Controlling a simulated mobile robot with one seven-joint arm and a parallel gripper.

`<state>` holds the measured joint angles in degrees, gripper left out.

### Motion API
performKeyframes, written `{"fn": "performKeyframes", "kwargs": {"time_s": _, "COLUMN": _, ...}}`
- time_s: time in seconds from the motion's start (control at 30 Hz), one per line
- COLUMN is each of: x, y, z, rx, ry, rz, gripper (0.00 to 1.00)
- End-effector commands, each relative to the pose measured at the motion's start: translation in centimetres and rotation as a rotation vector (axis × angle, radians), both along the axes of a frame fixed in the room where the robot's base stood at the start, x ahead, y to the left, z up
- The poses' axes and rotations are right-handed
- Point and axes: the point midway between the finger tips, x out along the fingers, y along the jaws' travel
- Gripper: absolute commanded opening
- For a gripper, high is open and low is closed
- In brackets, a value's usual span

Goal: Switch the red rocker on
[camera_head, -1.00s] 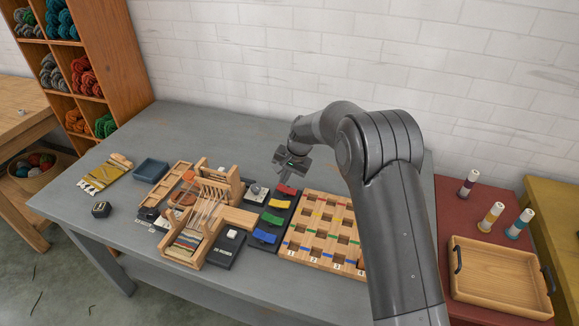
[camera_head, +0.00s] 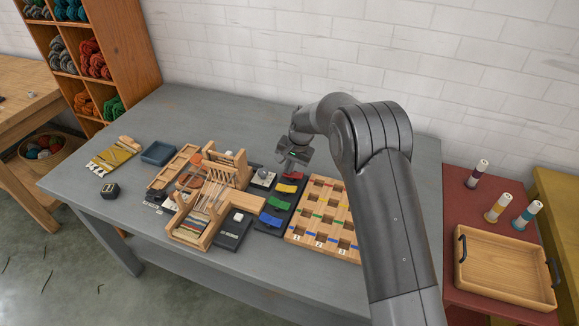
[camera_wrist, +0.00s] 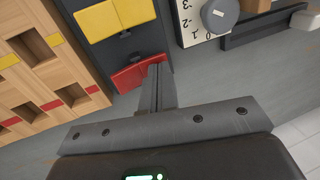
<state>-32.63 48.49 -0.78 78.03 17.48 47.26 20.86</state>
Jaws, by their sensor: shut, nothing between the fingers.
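The red rocker (camera_wrist: 130,78) sits on a dark switch panel in the wrist view, beyond the yellow rocker (camera_wrist: 116,18). In the head view the red rocker (camera_head: 293,175) shows just below my gripper (camera_head: 292,162), partly hidden by it. My gripper is shut and empty. In the wrist view its closed fingertips (camera_wrist: 156,72) overlap the right-hand end of the red rocker. I cannot tell whether they touch it. A blue rocker (camera_head: 270,220) and a green rocker (camera_head: 279,203) lie nearer on the same panel.
A wooden slotted board (camera_head: 325,190) stands right beside the panel. A numbered dial (camera_wrist: 218,15) is on its other side. A small wooden loom (camera_head: 205,200) stands to the left. The grey table (camera_head: 225,105) is clear behind these things.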

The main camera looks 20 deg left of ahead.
Motion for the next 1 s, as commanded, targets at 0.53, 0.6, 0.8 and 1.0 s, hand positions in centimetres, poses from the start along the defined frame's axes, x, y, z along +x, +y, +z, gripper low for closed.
{"fn": "performKeyframes", "kwargs": {"time_s": 0.53, "x": 0.0, "y": -1.6, "z": 0.4, "rx": 0.001, "ry": 0.000, "rz": 0.000, "gripper": 0.00}}
{"fn": "performKeyframes", "kwargs": {"time_s": 0.6, "x": 0.0, "y": -1.6, "z": 0.4, "rx": 0.001, "ry": 0.000, "rz": 0.000, "gripper": 0.00}}
{"fn": "performKeyframes", "kwargs": {"time_s": 0.8, "x": 0.0, "y": -1.6, "z": 0.6, "rx": 0.001, "ry": -0.001, "rz": 0.000, "gripper": 0.00}}
{"fn": "performKeyframes", "kwargs": {"time_s": 1.0, "x": 0.1, "y": -1.5, "z": 3.0, "rx": 0.003, "ry": -0.004, "rz": 0.001, "gripper": 0.00}}
